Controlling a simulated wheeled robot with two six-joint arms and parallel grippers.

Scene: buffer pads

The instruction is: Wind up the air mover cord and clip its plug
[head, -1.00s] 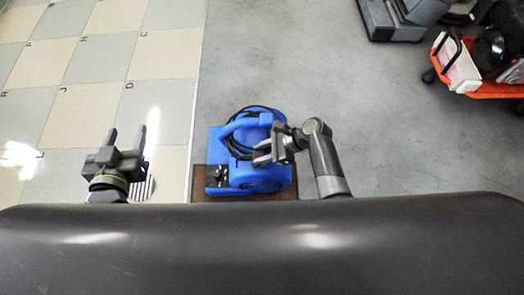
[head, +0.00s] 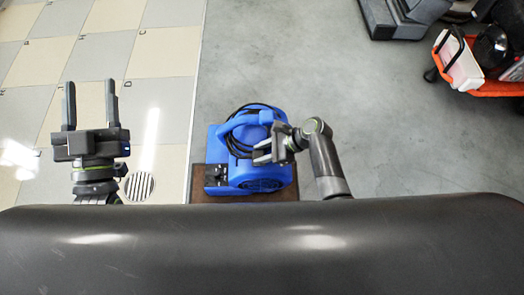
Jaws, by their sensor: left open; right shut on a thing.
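The blue air mover (head: 262,176) stands on a brown mat in the middle of the head view. Its black cord (head: 234,146) lies in loops around the blue handle (head: 240,121). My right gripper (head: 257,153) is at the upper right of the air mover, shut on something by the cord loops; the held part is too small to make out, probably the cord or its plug. My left gripper (head: 90,104) is open and empty, over the tiled floor left of the air mover, fingers pointing away from me. The plug and its clip cannot be made out.
The brown mat (head: 230,197) lies under the air mover. A round floor drain (head: 140,186) is near my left gripper. A grey machine (head: 397,18) and an orange cart (head: 490,88) stand at the upper right. The grey floor between is clear.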

